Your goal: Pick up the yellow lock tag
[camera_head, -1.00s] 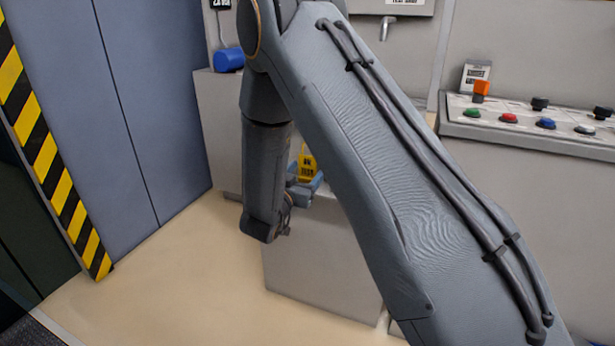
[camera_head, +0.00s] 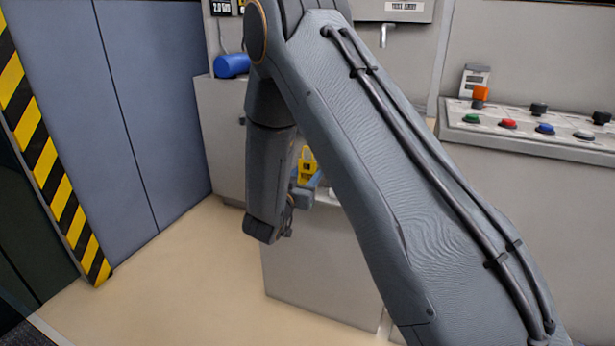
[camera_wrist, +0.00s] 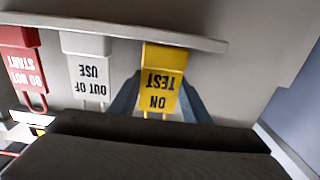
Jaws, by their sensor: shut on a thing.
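The yellow lock tag (camera_wrist: 163,66), lettered "ON TEST", appears upside down in the wrist view, beside a white tag and a red tag. Its upper edge in that view meets a pale rail (camera_wrist: 200,42); I cannot tell whether it is still seated there. My gripper (camera_wrist: 160,90) is shut on the tag, with one blue-grey finger on each side of it. In the head view the tag (camera_head: 307,158) shows as a small yellow patch between my arm links, partly hidden. My gripper (camera_head: 306,182) is just below it, mostly covered by the arm.
The white "OUT OF USE" tag (camera_wrist: 88,70) is close beside my finger, and the red "DO NOT START" tag (camera_wrist: 22,62) is further left. A grey cabinet (camera_head: 320,265) stands below. A button panel (camera_head: 530,130) is at right, a blue cylinder (camera_head: 232,66) at left.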

